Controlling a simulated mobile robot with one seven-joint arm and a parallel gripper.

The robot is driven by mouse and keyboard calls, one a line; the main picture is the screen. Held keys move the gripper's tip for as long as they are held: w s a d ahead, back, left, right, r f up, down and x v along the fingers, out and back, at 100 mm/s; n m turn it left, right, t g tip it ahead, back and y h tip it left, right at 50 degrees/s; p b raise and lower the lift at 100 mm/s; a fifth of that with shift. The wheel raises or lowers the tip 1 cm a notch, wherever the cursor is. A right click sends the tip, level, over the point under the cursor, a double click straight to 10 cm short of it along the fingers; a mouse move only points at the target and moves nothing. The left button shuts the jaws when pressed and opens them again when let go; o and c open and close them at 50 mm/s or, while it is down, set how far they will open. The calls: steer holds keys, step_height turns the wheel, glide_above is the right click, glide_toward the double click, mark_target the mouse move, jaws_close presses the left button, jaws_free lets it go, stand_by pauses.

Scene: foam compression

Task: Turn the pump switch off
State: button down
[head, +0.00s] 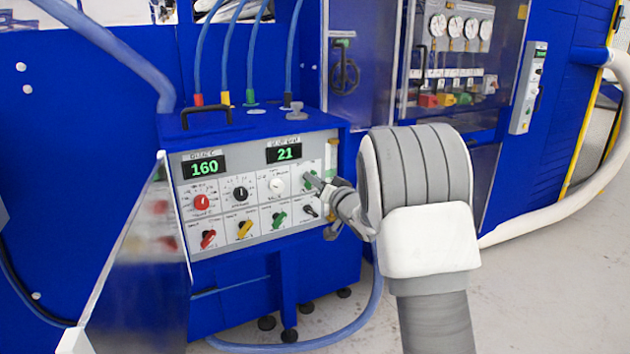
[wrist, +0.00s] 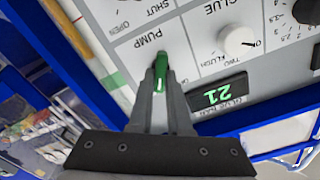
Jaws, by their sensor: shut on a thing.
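The pump switch is a green knob (wrist: 161,70) beside the label PUMP on the grey control panel (wrist: 203,42). In the wrist view the two fingertips of my gripper (wrist: 160,82) are closed around the knob, one on each side. In the head view my gripper (head: 318,183) reaches the upper right part of the panel from the right and hides most of the knob. The exact angle of the knob is hard to tell between the fingers.
A white glue knob (wrist: 236,42) sits beside the pump switch. The panel also has a red dial (head: 201,202), a black dial (head: 240,194) and a lower row of coloured switches. Two green displays read 160 (head: 204,165) and 21 (head: 284,153). A metal plate (head: 145,255) stands at left.

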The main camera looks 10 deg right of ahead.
steer(key=shift+n+b, duration=0.3)
steer(key=shift+s+a+n+b, duration=0.1)
steer(key=shift+a+n+b, duration=0.1)
steer(key=shift+n+b, duration=2.25)
steer(key=shift+a+n+b, duration=0.15)
steer(key=shift+n+b, duration=1.55)
steer(key=shift+n, duration=1.45)
steer(key=c, duration=0.9)
jaws_free()
steer(key=shift+o, duration=0.2)
